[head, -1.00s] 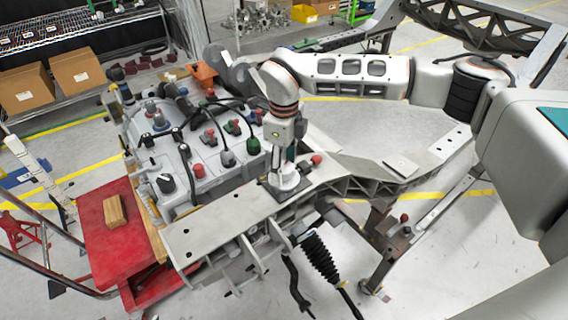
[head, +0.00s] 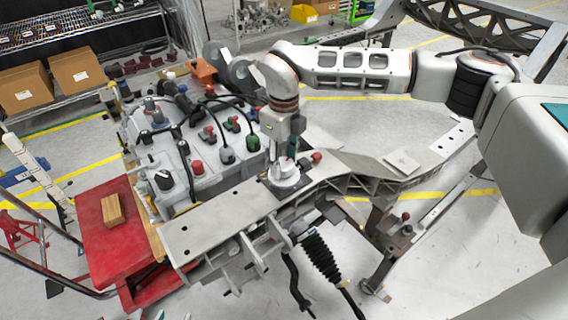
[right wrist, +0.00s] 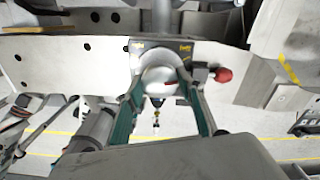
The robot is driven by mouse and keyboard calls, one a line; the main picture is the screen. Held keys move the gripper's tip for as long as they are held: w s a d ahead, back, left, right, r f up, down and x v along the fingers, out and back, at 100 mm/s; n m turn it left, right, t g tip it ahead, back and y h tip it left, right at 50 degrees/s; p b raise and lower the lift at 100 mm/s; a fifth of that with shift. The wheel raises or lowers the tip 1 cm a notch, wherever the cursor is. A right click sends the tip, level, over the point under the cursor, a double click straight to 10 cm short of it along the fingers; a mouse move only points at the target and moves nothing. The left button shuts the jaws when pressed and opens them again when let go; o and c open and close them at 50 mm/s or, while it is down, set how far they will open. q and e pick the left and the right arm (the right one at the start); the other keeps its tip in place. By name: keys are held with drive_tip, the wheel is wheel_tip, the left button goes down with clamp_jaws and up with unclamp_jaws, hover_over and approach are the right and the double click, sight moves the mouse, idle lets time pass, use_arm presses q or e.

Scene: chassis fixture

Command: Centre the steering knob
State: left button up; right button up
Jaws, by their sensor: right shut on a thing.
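The steering knob (head: 284,174) is a pale, rounded dial on a dark plate on the grey chassis beam, in the middle of the head view. In the right wrist view the knob (right wrist: 160,74) is a silver dome with a small red mark. My right gripper (head: 285,160) points down onto the knob. Its teal fingers (right wrist: 160,82) lie on either side of the dome and are shut on it. The dark plate (right wrist: 187,50) has small yellow labels, too blurred to read. My left gripper is not in view.
A red knob (head: 316,157) stands just right of the plate. A grey gearbox (head: 205,165) with cables and coloured caps is to the left. A red stand (head: 95,215) holds a wooden block (head: 113,210). The beam (head: 215,225) is bare left of the knob.

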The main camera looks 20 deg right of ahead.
drive_tip(key=m+b, duration=0.1)
drive_tip(key=m, duration=0.2)
drive_tip(key=shift+m, duration=0.4)
drive_tip(key=m+b, duration=0.1)
drive_tip(key=m, duration=0.2)
drive_tip(key=shift+m, duration=0.3)
drive_tip(key=m, duration=0.2)
drive_tip(key=shift+m+b, duration=0.4)
drive_tip(key=m, duration=0.5)
drive_tip(key=shift+b, duration=0.35)
drive_tip(key=m, duration=0.5)
drive_tip(key=shift+m, duration=0.3)
drive_tip(key=o, duration=1.1)
